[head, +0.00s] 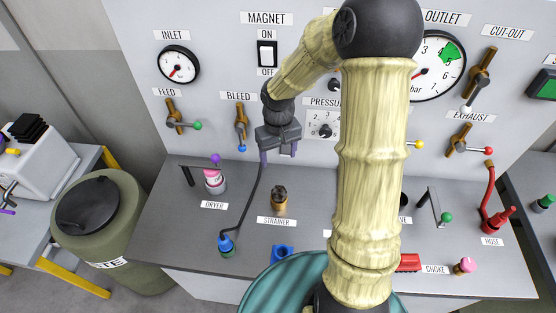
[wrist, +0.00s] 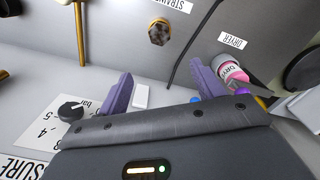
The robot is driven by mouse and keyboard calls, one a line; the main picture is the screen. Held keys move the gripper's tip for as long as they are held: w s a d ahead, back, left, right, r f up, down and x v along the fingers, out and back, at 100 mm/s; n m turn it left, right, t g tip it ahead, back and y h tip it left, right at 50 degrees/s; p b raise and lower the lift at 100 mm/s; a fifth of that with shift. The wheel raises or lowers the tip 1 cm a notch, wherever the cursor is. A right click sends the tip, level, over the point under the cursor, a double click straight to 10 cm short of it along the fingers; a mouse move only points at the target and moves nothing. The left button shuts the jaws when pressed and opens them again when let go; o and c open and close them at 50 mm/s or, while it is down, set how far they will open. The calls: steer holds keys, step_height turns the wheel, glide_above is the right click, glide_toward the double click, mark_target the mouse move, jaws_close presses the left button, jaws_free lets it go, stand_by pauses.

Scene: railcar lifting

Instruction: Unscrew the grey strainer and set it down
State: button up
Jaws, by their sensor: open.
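A brass fitting with a dark mesh-like top (head: 279,197) stands upright behind the STRAINER label on the bench. It also shows at the top of the wrist view (wrist: 158,32). I see no clearly grey part on it. My gripper (head: 278,154) hangs near the wall panel, above and behind the fitting and apart from it. In the wrist view, its two purple fingers (wrist: 160,92) are spread wide. A small white shape shows between them, and I cannot tell what it is.
A pink-and-grey dryer canister (head: 214,181) stands left of the fitting. A dark hose (head: 249,205) runs from a blue connector (head: 226,244) up toward the wall. A blue block (head: 283,255) sits in front.

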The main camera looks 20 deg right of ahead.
mark_target(278, 190)
step_height(278, 190, down, 17)
steer(key=p, duration=0.2)
steer(key=shift+f+p, duration=0.2)
steer(key=shift+p, duration=0.1)
stand_by(0.4)
